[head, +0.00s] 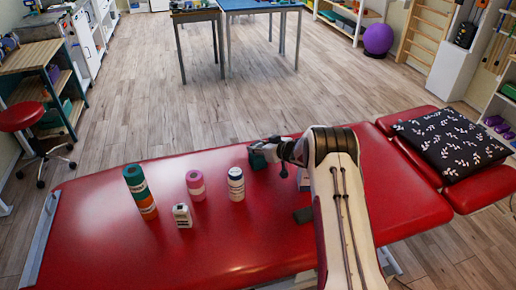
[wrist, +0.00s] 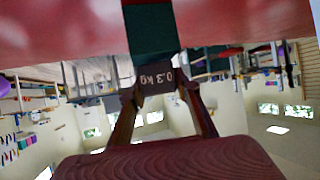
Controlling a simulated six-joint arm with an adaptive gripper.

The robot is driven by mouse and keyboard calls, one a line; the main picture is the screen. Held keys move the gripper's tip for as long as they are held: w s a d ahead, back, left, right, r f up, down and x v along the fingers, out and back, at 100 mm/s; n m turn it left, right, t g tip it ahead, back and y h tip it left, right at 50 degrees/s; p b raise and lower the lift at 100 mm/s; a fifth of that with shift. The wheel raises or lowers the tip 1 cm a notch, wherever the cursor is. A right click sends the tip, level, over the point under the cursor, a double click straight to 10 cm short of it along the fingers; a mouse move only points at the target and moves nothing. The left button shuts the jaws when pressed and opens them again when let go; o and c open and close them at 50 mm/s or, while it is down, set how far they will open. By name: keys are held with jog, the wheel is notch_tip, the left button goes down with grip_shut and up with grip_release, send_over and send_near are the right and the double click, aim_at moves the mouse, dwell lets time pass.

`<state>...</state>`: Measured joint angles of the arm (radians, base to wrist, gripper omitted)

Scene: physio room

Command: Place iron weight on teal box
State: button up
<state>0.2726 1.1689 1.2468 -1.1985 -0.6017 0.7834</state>
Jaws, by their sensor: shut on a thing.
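My gripper (head: 272,150) is at the far edge of the red treatment table, shut on a dark iron weight. In the wrist view, which is upside down, the gripper (wrist: 160,92) has a finger on each side of the iron weight (wrist: 157,78), which is marked 0.3 kg. The teal box (head: 257,161) stands near the table's far edge, partly hidden by the gripper. In the wrist view the teal box (wrist: 150,28) shows right behind the weight, at its top end. I cannot tell whether weight and box touch.
A patterned cushion (head: 452,143) lies right.

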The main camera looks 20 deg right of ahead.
jog(key=shift+f, duration=0.2)
jog(key=shift+f, duration=0.1)
jog(key=o, duration=1.3)
jog(key=shift+f, duration=0.1)
jog(key=shift+r, duration=0.2)
jog(key=shift+s+d+r, duration=0.3)
jog(key=shift+s+r, duration=0.05)
jog(key=shift+s, duration=0.2)
jog(key=shift+v, duration=5.25)
